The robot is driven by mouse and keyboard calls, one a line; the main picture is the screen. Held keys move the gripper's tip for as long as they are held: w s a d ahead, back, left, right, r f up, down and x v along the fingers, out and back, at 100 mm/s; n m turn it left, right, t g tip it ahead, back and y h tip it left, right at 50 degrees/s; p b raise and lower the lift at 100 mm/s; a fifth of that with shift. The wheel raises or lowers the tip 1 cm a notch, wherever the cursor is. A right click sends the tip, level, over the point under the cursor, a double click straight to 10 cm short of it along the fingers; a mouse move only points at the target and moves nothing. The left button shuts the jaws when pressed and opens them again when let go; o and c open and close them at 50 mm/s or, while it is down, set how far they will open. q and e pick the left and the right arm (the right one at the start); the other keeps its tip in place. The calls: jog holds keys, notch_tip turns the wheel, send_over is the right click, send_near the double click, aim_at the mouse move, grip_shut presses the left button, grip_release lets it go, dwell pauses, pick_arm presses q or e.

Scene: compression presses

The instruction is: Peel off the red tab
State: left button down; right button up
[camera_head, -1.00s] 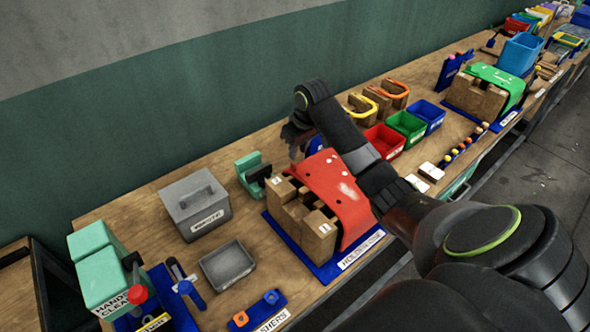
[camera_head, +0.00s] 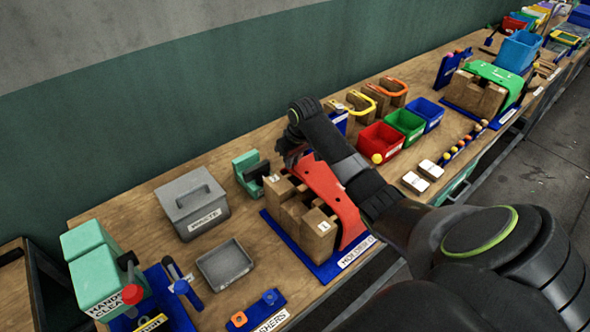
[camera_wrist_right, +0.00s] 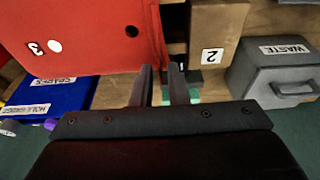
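I see no separate small red tab. A curved red cover (camera_head: 330,194) with white marks lies over the right side of wooden blocks (camera_head: 316,232) on a blue base labelled "HOLDERS". My right arm hides part of it in the head view. My right gripper (camera_head: 288,158) points down at the back edge of the cover. In the wrist view its fingers (camera_wrist_right: 160,72) are apart, beside the cover's edge, with nothing clearly held. My left gripper is out of view.
A grey lidded waste box (camera_head: 194,204), a grey tray (camera_head: 224,264) and a teal clamp (camera_head: 249,172) stand left of the holder. A red bin (camera_head: 380,142), a green bin (camera_head: 406,124) and a blue bin (camera_head: 428,113) stand to the right.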

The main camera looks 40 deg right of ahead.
grip_shut()
jog(key=shift+r, duration=0.3)
jog(key=shift+w+p+v, duration=0.2)
jog(key=shift+p+v, duration=0.25)
jog(key=shift+v, duration=0.3)
jog(key=shift+w+p+v, duration=0.15)
jog(key=shift+p+v, duration=0.25)
jog(key=shift+v, duration=0.35)
jog(key=shift+w+v, duration=0.15)
jog(key=shift+v, duration=0.5)
jog(key=shift+w+v, duration=0.15)
jog(key=shift+v, duration=0.5)
